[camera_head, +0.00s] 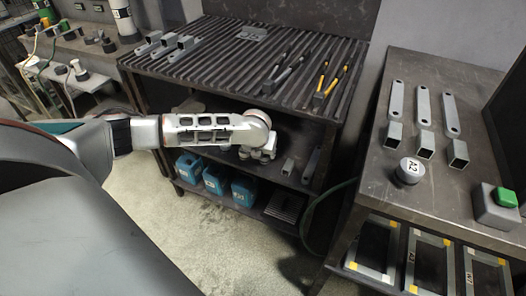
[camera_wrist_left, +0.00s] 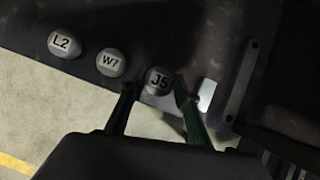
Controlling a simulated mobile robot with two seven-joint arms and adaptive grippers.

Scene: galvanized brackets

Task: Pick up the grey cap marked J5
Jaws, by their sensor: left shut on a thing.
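The grey round cap marked J5 (camera_wrist_left: 158,80) is between the two fingers of my left gripper (camera_wrist_left: 157,88) in the left wrist view. The fingers are shut on its sides, and its label faces the camera. Two similar grey caps, marked W7 (camera_wrist_left: 111,62) and L2 (camera_wrist_left: 65,43), stand in a row to its left on the dark shelf. In the head view my left gripper (camera_head: 258,154) is at the middle shelf of the slatted bench; I cannot make out J5 there. I cannot tell whether J5 is clear of the shelf. My right gripper is not in view.
The slatted bench top (camera_head: 225,60) overhangs the shelf. Blue jugs (camera_head: 215,178) stand on the bottom shelf. Flat metal pieces (camera_wrist_left: 238,85) lie right of J5. A cap marked A2 (camera_head: 410,171) and a green-button box (camera_head: 498,207) are on the right table.

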